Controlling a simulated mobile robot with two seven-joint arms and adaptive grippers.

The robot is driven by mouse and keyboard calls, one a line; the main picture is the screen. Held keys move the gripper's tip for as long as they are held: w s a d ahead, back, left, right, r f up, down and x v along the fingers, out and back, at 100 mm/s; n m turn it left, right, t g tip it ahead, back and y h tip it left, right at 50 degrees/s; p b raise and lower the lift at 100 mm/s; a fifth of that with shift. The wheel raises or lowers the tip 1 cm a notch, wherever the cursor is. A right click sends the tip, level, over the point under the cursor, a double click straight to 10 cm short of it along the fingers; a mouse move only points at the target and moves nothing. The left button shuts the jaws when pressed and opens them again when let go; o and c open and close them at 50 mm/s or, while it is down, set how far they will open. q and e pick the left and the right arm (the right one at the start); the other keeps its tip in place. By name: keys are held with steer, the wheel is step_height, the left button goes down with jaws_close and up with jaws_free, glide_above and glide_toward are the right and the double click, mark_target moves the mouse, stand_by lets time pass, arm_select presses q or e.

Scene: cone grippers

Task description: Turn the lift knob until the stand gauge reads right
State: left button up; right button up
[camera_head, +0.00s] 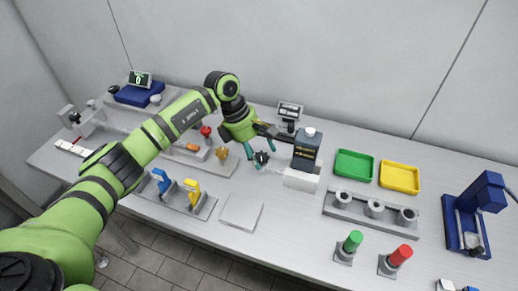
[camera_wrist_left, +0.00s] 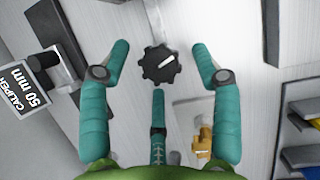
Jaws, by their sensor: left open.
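The black scalloped knob (camera_wrist_left: 161,65) with a white pointer line is in the middle of the left wrist view. In the head view the knob (camera_head: 261,158) is small and dark, beside a white block. My left gripper (camera_head: 258,150) is at the knob with its fingers spread. In the left wrist view its teal fingers (camera_wrist_left: 159,62) stand open around the knob, with visible gaps at the sides. A dark display reading "CALIPER 50 mm" (camera_wrist_left: 27,92) is at the left of that view. A small display on a stand (camera_head: 290,110) shows behind the gripper, its reading too small to tell. My right gripper is not in view.
Green (camera_head: 355,164) and yellow (camera_head: 399,177) trays are farther right. A blue scale (camera_head: 138,95) is at the back left. A flat grey plate (camera_head: 241,212) lies in front.

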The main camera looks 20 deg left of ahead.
arm_select(q)
steer(key=shift+w+f, duration=0.1)
steer(key=shift+f, duration=0.1)
steer(key=c, duration=1)
steer(key=shift+c, duration=0.5)
steer(key=shift+d, duration=0.1)
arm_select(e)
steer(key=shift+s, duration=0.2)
